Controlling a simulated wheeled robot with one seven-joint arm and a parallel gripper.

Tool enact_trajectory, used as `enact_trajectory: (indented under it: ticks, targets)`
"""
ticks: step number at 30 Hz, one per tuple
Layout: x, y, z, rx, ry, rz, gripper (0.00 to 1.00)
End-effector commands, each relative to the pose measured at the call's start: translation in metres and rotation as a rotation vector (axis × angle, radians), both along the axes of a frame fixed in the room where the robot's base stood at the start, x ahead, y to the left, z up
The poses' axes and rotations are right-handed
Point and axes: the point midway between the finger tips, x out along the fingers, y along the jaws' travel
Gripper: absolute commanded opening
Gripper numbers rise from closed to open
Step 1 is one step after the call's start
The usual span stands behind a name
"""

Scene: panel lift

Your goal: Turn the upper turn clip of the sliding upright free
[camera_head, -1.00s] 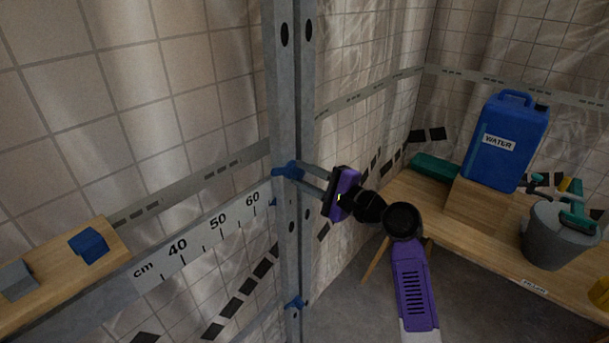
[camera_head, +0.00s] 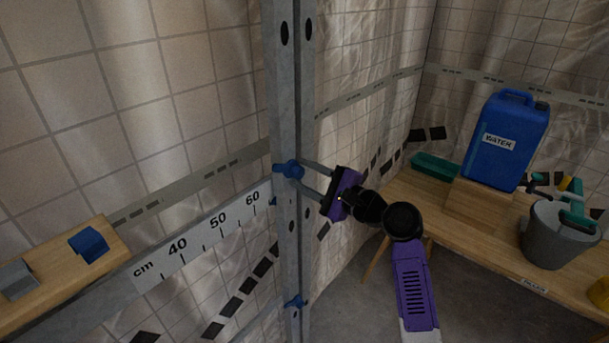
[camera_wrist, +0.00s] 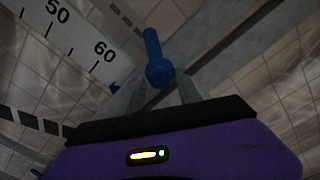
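The sliding upright (camera_head: 287,110) is a grey metal post in the middle of the head view. Its blue upper turn clip (camera_head: 289,170) sits on the post just above the height of the cm scale. In the wrist view the upper turn clip (camera_wrist: 156,68) shows a round hub with a lever pointing up and slightly left. My gripper (camera_head: 304,172) comes from the right with its two fingers spread, one above and one below the clip's height. In the wrist view the fingers stand either side of the hub with gaps; exact contact is hidden.
A lower blue clip (camera_head: 295,302) sits on the same post. A cm scale (camera_head: 200,232) runs along the rail at left. A wooden shelf (camera_head: 60,275) holds blue and grey blocks. At right, a bench (camera_head: 470,255) bears a water canister (camera_head: 506,142) and a grey bucket (camera_head: 556,236).

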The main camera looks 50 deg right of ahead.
Motion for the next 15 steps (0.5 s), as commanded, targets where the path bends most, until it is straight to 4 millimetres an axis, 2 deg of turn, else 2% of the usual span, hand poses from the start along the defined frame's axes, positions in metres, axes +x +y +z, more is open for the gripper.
enact_trajectory:
  ticks: [10, 15]
  targets:
    - [0.000, 0.001, 0.001, -0.002, -0.002, 0.002, 0.49]
    - [-0.015, 0.000, -0.001, -0.002, -0.002, 0.000, 0.49]
